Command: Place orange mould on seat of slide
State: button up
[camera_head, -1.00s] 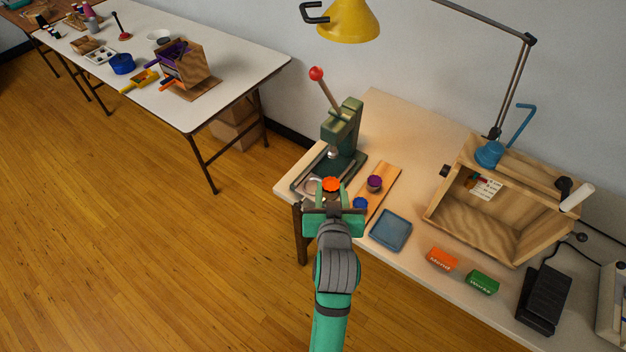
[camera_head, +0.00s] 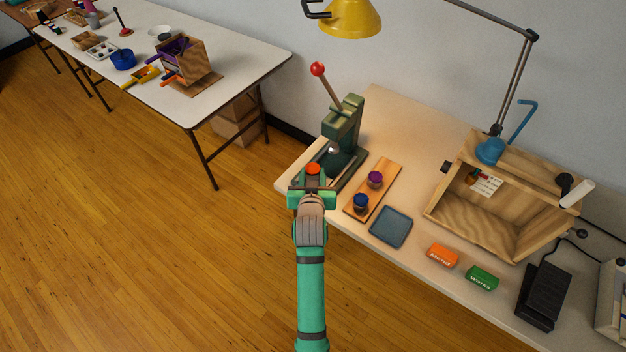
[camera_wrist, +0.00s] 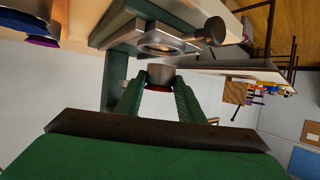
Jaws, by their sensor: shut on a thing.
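The orange mould (camera_head: 313,169) is held in my gripper (camera_head: 312,182) at the front left of the workbench, in front of the green press (camera_head: 344,128). In the wrist view my fingers are closed around the mould's grey metal body (camera_wrist: 160,73), with an orange edge at one end. The slide is a metal plate with a round ring seat (camera_wrist: 161,47), in the wrist view close beyond the mould. The mould appears apart from the seat. In the head view my gripper hides the slide's front end and seat.
A wooden rack (camera_head: 384,176) right of the press holds a purple mould (camera_head: 375,179) and a blue mould (camera_head: 361,202). A blue tray (camera_head: 391,227), an orange block (camera_head: 442,256) and a green block (camera_head: 482,279) lie further right. The press lever (camera_head: 327,85) rises above. Open floor lies left.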

jog(key=shift+d+f, duration=0.15)
jog(key=shift+f, duration=1.1)
jog(key=shift+s, duration=0.1)
jog(key=o, duration=1.1)
jog(key=shift+d+f, duration=0.1)
jog(key=shift+d, duration=0.15)
jog(key=shift+o, duration=0.2)
jog(key=shift+a, duration=0.1)
